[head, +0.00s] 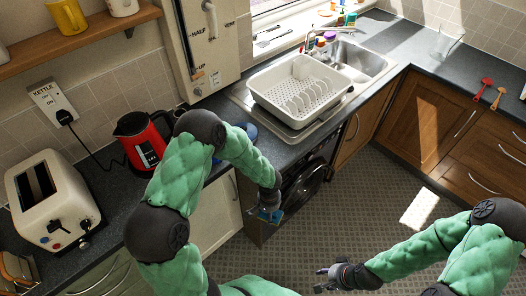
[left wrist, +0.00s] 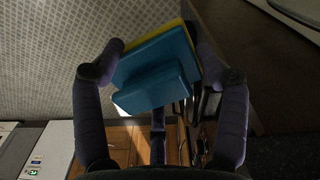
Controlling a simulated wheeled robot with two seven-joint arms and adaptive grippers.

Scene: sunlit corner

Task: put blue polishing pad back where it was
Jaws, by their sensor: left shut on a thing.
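The blue polishing pad (left wrist: 158,72) is a blue block with a yellow layer along one edge. In the left wrist view it sits between the two fingers of my left gripper (left wrist: 160,68), which is shut on it.
A dark washing machine (head: 308,184) stands under the counter. A white dish rack (head: 299,92) is beside the sink (head: 362,62). A red kettle (head: 140,140) and a cream toaster (head: 52,200) stand at left. A blue item (head: 250,131) is partly hidden behind my left arm.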

